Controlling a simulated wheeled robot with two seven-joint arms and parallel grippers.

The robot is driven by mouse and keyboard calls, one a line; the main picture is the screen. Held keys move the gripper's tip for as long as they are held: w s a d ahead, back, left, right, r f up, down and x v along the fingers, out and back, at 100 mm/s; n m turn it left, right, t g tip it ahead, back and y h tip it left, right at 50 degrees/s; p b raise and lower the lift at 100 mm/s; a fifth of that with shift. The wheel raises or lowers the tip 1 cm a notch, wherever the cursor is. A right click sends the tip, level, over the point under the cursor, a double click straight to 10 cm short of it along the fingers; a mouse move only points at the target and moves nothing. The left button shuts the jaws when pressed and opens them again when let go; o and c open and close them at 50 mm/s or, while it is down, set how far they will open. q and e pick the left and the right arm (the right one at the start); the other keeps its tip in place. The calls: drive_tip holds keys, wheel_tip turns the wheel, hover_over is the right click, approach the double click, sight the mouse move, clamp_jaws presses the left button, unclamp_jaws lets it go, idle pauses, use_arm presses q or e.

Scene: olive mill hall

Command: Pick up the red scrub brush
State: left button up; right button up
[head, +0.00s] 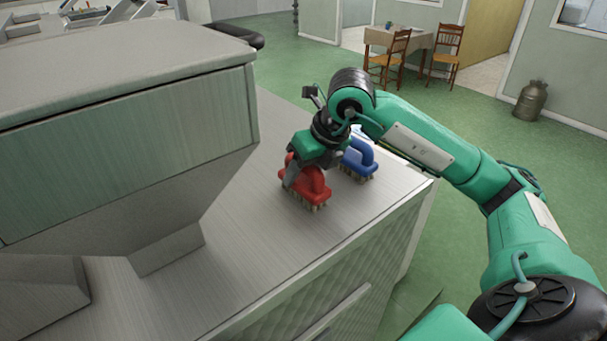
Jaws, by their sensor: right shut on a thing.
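The red scrub brush (311,184) is on the grey metal top (262,228), near its far right part, bristles down. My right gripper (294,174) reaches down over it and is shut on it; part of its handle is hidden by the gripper. I cannot tell whether the bristles touch the surface. My left gripper is not in view.
A blue scrub brush (360,160) stands right behind the red one, close to my right gripper. A large grey metal hopper (120,140) fills the left. The grey top is clear in front of the brushes, up to its right edge. A table (398,38), chairs and a milk can (530,101) stand far back.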

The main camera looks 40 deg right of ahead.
wheel_tip(320, 180, up, 18)
drive_tip(key=b, duration=0.3)
drive_tip(key=shift+r, duration=0.95)
drive_tip(key=o, duration=0.4)
drive_tip(key=c, duration=0.3)
drive_tip(key=shift+c, duration=0.2)
